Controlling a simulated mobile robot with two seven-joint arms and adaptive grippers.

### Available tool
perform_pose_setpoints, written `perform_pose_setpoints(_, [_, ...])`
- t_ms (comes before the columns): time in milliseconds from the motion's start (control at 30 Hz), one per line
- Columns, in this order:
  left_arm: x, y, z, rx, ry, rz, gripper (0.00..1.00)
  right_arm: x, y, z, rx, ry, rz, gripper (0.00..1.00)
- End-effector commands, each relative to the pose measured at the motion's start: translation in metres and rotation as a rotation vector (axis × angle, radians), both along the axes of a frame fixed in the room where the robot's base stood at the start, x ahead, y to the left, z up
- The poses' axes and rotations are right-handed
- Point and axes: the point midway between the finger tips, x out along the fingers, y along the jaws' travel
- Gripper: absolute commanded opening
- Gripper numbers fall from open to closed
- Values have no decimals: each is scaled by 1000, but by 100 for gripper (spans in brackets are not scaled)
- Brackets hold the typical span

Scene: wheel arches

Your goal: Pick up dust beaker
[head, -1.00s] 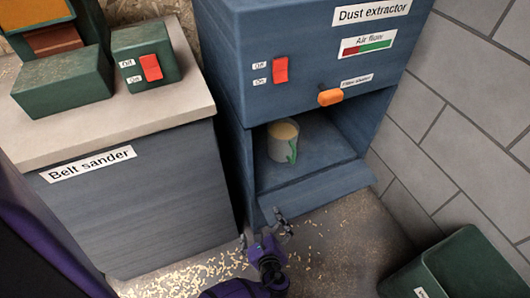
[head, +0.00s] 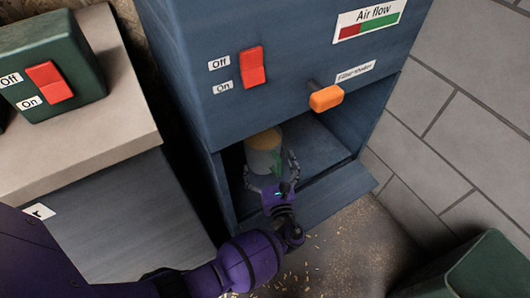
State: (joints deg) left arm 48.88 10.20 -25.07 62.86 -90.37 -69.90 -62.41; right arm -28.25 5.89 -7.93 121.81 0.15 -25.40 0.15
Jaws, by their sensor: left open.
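The dust beaker (head: 263,148) is a pale grey cup with tan dust at its top. It stands upright in the open lower bay of the blue dust extractor (head: 185,75). Its green handle (head: 278,160) shows on the near right side, partly hidden by my gripper. My left gripper (head: 270,170) is open at the bay's mouth, in front of the beaker, with its fingers on either side of the handle area. I cannot tell whether a finger touches the beaker. My right gripper is not in view.
An orange filter shaker knob (head: 326,98) sticks out above the bay. A red switch (head: 252,68) is on the extractor front. The belt sander bench (head: 120,140) stands at left, a grey block wall (head: 465,110) at right. A green bin (head: 475,268) is at bottom right, with shavings on the floor.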

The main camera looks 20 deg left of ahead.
Motion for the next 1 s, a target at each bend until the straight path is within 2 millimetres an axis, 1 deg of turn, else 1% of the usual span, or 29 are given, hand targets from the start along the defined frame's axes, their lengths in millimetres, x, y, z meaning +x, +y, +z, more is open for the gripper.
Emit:
perform_pose_setpoints(200, [22, 17, -5, 1, 0, 1, 100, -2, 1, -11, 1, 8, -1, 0])
perform_pose_setpoints(333, [36, 27, -5, 2, 2, 0, 100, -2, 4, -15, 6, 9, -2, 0])
perform_pose_setpoints(433, [40, 29, -4, 1, 2, -1, 100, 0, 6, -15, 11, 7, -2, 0])
perform_pose_setpoints(567, [40, 29, -3, 0, 1, 0, 100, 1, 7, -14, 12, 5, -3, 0])
perform_pose_setpoints(600, [40, 29, -3, 0, 1, 0, 99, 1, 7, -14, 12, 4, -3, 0])
perform_pose_setpoints(1000, [39, 29, -4, -1, 1, 0, 46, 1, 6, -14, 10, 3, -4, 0])
